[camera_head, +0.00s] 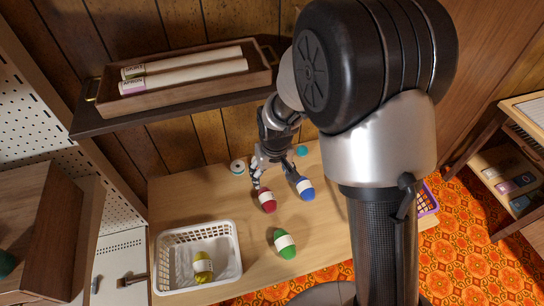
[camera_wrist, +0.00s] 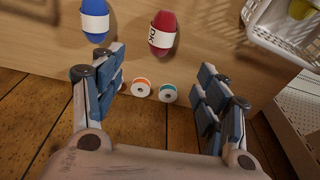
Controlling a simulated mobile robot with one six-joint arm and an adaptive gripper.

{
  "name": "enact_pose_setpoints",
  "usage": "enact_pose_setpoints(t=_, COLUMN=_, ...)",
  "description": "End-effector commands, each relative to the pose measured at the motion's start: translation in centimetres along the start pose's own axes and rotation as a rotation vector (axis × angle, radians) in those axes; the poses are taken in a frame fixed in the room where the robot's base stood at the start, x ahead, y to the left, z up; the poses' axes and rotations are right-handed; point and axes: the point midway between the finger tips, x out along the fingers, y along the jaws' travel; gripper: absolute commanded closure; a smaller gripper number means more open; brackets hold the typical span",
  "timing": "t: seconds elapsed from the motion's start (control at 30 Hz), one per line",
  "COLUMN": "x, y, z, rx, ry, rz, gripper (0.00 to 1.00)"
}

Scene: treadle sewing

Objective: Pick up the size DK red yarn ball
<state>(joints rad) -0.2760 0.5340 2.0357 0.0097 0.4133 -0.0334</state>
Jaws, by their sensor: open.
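The red yarn ball (camera_head: 267,201) lies on the wooden table, with a white band around its middle. In the wrist view the red yarn ball (camera_wrist: 163,27) shows at the top centre, and its band reads DK. My gripper (camera_head: 276,180) is open and empty, above the table just behind the red ball and the blue ball. In the wrist view my gripper's fingers (camera_wrist: 160,100) are spread wide, with the red ball beyond the gap between them. No contact with the ball shows.
A blue yarn ball (camera_head: 305,188) lies close to the right of the red one. A green yarn ball (camera_head: 285,243) lies nearer the front. A white basket (camera_head: 165,262) holds a yellow yarn ball (camera_head: 203,266). Small spools (camera_wrist: 168,93) stand near the back edge. A shelf (camera_head: 190,107) overhangs behind.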

Motion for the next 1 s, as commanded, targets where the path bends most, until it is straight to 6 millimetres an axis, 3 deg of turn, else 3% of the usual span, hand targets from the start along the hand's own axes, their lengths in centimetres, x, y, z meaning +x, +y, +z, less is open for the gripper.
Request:
enact_pose_setpoints(t=0.27, x=4.2, y=-0.5, z=0.0, rx=-0.011, ry=-0.011, rz=-0.002, gripper=0.32)
enact_pose_setpoints(t=0.6, x=11.6, y=-0.5, z=0.1, rx=-0.01, ry=-0.011, rz=-0.002, gripper=0.32)
enact_pose_setpoints(t=0.73, x=13.2, y=-0.5, z=0.1, rx=-0.01, ry=-0.011, rz=-0.002, gripper=0.32)
enact_pose_setpoints(t=1.0, x=14.7, y=-0.6, z=0.0, rx=-0.01, ry=-0.009, rz=-0.002, gripper=0.32)
